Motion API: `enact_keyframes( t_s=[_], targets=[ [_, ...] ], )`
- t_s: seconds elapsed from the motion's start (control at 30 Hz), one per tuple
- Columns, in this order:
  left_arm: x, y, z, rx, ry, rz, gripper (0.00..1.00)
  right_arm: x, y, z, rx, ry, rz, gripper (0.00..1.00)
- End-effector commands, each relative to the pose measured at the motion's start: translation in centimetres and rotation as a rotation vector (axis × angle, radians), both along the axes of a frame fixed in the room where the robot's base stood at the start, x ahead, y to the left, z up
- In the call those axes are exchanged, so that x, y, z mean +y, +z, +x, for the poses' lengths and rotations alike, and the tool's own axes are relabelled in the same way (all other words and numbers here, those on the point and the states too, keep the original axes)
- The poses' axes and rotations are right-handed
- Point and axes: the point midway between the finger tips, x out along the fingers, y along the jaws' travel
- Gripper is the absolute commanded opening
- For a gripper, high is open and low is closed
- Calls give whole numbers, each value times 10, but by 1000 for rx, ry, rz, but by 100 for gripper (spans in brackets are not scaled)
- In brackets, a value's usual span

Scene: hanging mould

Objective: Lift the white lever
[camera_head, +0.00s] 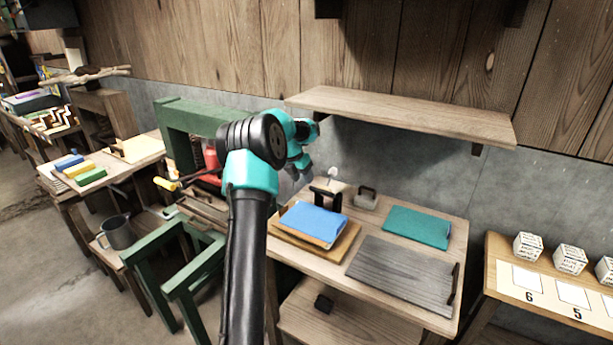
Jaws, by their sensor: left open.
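A small white knob-ended piece (333,172), which looks like the white lever, stands at the back of the wooden table, beside a black bracket (327,196). Its lower part is hard to make out. My left arm rises from the bottom of the view, and my left gripper (301,168) is just left of the white piece, seen partly behind the arm's black joint. It looks empty and apart from the lever. Its fingers are small and partly hidden. My right gripper is not in view.
The table holds a blue block (314,222) on a wooden board, a teal block (417,227), a grey ribbed board (402,275) and a small grey handled block (366,199). A wooden shelf (400,112) overhangs behind. A green frame (205,118) stands left.

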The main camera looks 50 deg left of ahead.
Motion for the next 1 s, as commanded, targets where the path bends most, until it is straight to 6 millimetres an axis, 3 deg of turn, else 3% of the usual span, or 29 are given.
enact_keyframes(
  t_s=[0.27, 0.53, 1.0],
  targets=[
    [-2, 6, 1, -22, -163, 59, 25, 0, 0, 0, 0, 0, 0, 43],
    [-8, 20, 4, -67, -578, 211, 0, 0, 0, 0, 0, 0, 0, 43],
    [-18, 46, 8, -129, -1381, 513, 0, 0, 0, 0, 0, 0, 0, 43]
  ],
)
